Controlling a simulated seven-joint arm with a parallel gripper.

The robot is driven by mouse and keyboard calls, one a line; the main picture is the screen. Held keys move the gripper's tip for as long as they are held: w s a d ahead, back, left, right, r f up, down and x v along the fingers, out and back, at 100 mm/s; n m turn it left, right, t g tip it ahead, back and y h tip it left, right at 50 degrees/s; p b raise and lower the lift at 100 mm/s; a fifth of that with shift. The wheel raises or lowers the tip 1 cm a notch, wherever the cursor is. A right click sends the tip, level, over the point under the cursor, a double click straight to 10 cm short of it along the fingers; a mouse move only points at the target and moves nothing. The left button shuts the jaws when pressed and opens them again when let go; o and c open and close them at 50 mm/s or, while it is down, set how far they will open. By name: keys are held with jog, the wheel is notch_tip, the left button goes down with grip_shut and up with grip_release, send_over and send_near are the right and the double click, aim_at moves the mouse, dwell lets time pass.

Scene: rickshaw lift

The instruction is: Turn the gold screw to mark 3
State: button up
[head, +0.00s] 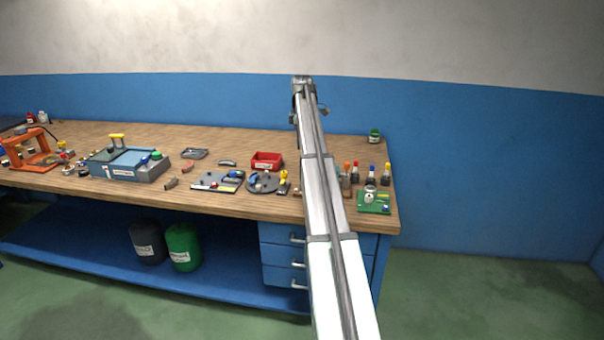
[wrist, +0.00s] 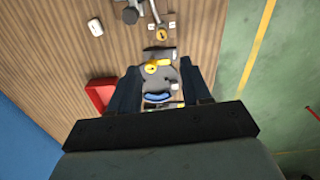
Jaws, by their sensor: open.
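A round gold piece, which looks like the gold screw (wrist: 161,34), is in the upper middle of the wrist view. Small white labels (wrist: 153,27) sit beside it; their marks are too small to read. My gripper (wrist: 160,82) is open, its two dark fingers apart over a grey disc fixture (wrist: 166,80) and a yellow-topped part (wrist: 156,67). The screw lies beyond the fingertips in the picture, not between them. In the head view my arm covers that part of the bench, and the gripper's fingers cannot be made out.
A red bin (head: 267,160) stands behind the disc fixture (head: 262,183) on the wooden bench (head: 230,145). Right of my arm are several colour-topped tools (head: 371,174) and a green board (head: 374,202). A blue-grey box (head: 125,163) and an orange frame (head: 32,150) stand at left.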

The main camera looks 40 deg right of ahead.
notch_tip(320, 180, down, 14)
jog(key=shift+s+r, duration=0.1)
dwell(0.5)
grip_shut()
dwell(0.5)
